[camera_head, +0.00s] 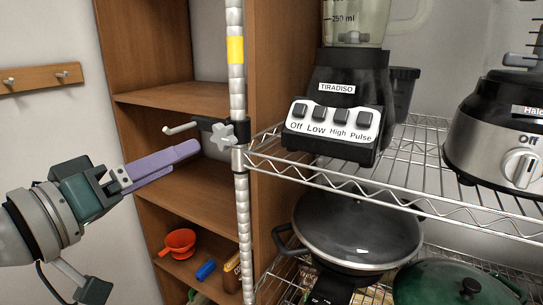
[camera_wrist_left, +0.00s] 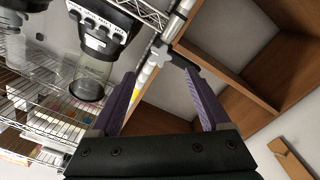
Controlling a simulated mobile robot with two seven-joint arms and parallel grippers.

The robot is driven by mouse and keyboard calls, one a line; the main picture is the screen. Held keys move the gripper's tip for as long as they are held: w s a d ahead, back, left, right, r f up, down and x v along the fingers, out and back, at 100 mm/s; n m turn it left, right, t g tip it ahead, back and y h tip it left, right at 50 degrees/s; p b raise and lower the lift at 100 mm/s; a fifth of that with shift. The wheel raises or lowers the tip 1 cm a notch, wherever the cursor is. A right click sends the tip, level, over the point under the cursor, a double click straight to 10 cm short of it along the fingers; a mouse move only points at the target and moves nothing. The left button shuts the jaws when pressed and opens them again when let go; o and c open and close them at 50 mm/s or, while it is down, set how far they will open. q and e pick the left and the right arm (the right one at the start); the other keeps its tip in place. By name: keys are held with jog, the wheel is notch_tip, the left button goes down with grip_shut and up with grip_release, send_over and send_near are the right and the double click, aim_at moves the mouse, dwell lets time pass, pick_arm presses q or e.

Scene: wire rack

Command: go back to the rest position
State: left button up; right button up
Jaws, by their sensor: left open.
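My left gripper (camera_head: 192,150) comes in from the left with purple fingers pointing right, in front of the wooden shelf unit and left of the wire rack's post. In the left wrist view my left gripper (camera_wrist_left: 160,78) has its two purple fingers spread apart, with nothing held between them. The star-shaped knob on the rack post (camera_head: 222,134) is just right of the fingertips in the head view; I cannot tell the exact gap. My right gripper is in neither view.
The wire rack (camera_head: 420,190) holds a blender (camera_head: 340,95) and a food processor (camera_head: 500,135), with a lidded pan (camera_head: 358,232) below. A hook rail (camera_head: 38,79) is on the left wall.

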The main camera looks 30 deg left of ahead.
pick_arm(q)
jog(key=shift+d, duration=0.1)
jog(key=s+d+f+m+g+h, duration=0.3)
jog(key=s+d+f+m+g, duration=0.45)
jog(key=d+f, duration=0.35)
jog(key=s+f+g+y, duration=0.2)
jog(key=s+g+y, duration=0.2)
jog(key=s+g, duration=0.5)
notch_tip(320, 180, up, 35)
jog(key=s+t+p, duration=0.2)
jog(key=p, duration=3.3)
jog(key=shift+s+a+r+m, duration=0.2)
jog(key=shift+s+a+m, duration=0.15)
jog(key=shift+m, duration=0.1)
